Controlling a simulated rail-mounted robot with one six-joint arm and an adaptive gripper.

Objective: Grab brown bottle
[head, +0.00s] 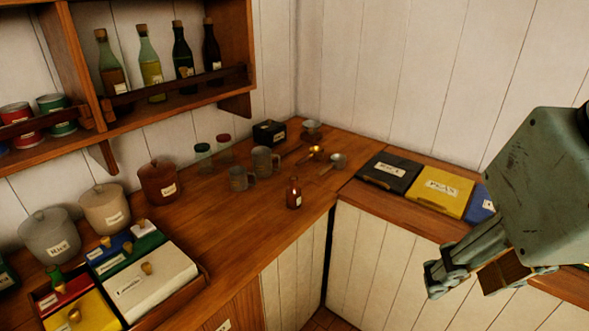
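A small brown bottle (294,193) with a pale label stands upright on the wooden counter, near its front edge and left of the inner corner. A dark brown corked bottle (211,46) also stands on the wall shelf at the upper left. My gripper (462,281) is at the lower right, well away from both bottles, in front of the right-hand counter. A brown patch shows beside its fingers; I cannot tell whether it is something held or wood behind. Whether the fingers are open or shut is unclear.
A canister (158,183) and a box with coloured lids (203,279) are left. Black (388,173) and yellow (441,192) lids lie right. Counter just left of the bottle is clear.

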